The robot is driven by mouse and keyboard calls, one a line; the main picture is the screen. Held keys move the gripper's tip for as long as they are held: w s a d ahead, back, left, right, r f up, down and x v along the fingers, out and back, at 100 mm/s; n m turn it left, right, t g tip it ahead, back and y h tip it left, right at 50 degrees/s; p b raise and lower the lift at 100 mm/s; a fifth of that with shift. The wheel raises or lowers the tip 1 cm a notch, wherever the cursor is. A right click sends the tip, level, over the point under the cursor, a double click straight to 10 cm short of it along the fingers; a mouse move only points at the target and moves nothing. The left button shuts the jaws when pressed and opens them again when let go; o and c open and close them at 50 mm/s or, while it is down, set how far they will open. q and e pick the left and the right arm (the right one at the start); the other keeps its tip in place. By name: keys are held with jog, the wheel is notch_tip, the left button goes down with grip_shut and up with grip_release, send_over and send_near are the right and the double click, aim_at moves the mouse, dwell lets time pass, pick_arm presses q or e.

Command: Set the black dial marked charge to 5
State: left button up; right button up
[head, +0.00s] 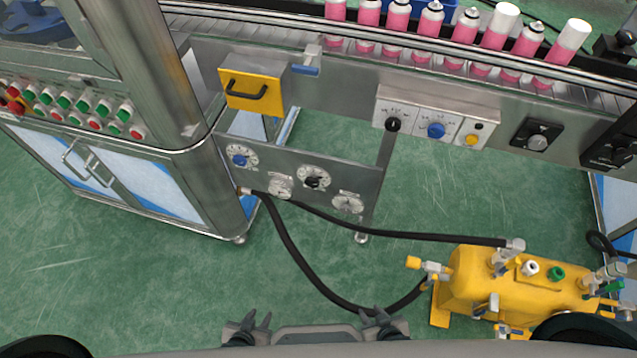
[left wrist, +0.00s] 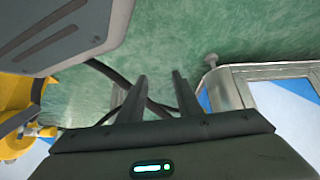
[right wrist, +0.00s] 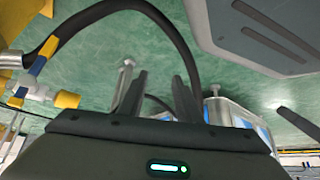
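A black dial (head: 314,181) with a round white scale sits in the middle of the lower steel panel (head: 365,184) in the head view. Its lettering and pointer setting are too small to read. A blue dial (head: 240,160) is to its left, and two small gauges (head: 280,187) (head: 347,203) are on the panel below. My left gripper (head: 256,320) and right gripper (head: 375,316) are at the bottom of the head view, well away from the panel. Both are empty, with fingers apart in the left wrist view (left wrist: 160,76) and right wrist view (right wrist: 160,76).
A black hose (head: 290,240) runs from the panel area to a yellow tank (head: 480,280) at lower right. An upper control box (head: 415,112) has another black knob (head: 392,125). Pink cans (head: 430,22) stand on the conveyor above. Green floor (head: 190,275) lies between grippers and panel.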

pick_arm(q)
jog(key=shift+s+a, duration=0.1)
jog(key=shift+a, duration=0.2)
pick_arm(e)
jog(key=shift+a, duration=0.3)
